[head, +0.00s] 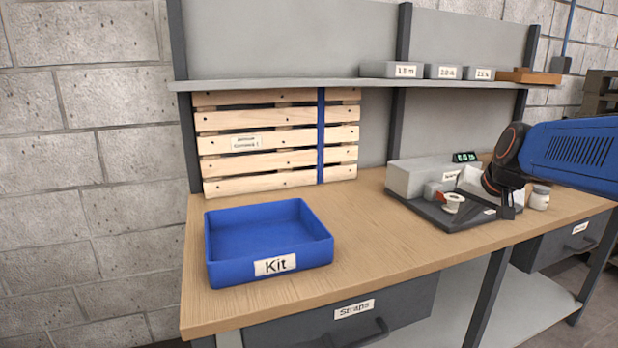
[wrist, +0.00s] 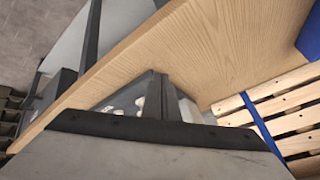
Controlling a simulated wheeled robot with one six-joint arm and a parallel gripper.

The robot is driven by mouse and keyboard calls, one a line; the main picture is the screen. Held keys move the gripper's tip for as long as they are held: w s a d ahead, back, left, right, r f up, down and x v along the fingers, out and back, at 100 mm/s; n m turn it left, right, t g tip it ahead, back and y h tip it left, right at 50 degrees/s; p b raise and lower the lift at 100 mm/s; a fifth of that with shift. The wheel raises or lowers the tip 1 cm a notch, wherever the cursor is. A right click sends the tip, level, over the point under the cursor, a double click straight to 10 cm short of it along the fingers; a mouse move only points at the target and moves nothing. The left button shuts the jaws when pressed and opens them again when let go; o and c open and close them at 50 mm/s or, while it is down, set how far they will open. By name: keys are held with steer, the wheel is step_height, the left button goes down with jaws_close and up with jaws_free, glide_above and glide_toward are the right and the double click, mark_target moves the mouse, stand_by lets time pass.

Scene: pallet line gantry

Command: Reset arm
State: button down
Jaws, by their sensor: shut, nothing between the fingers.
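My blue arm reaches in from the right in the head view, with my dark gripper (head: 507,212) pointing down over the right part of the workbench. In the wrist view my gripper (wrist: 158,82) shows as dark fingers close together at the centre. The gripper is shut with nothing held. Behind and beside it stands a grey machine (head: 418,178) on a dark base, with a small white spool (head: 453,203) at its front. A white jar (head: 540,197) stands just right of the gripper. My arm hides part of the bench behind it.
An empty blue tray labelled Kit (head: 222,275) sits on the left of the wooden workbench (head: 375,250). A wooden pallet (head: 280,138) with a blue strap leans behind it. A shelf (head: 290,85) above carries several labelled bins. The bench middle is clear. A Straps drawer (head: 400,308) is below.

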steer(key=s+a+f+n, duration=0.1)
steer(key=s+f, duration=0.3)
steer(key=s, duration=0.5)
steer(key=s+a+f+n+g, duration=0.1)
steer(key=s+a+f, duration=0.3)
steer(key=s, duration=0.5)
steer(key=s+a+f+n+g, duration=0.1)
steer(key=s+a+f+n, duration=0.2)
steer(key=s, duration=0.6)
step_height(320, 180, down, 3)
steer(key=shift+r, duration=0.1)
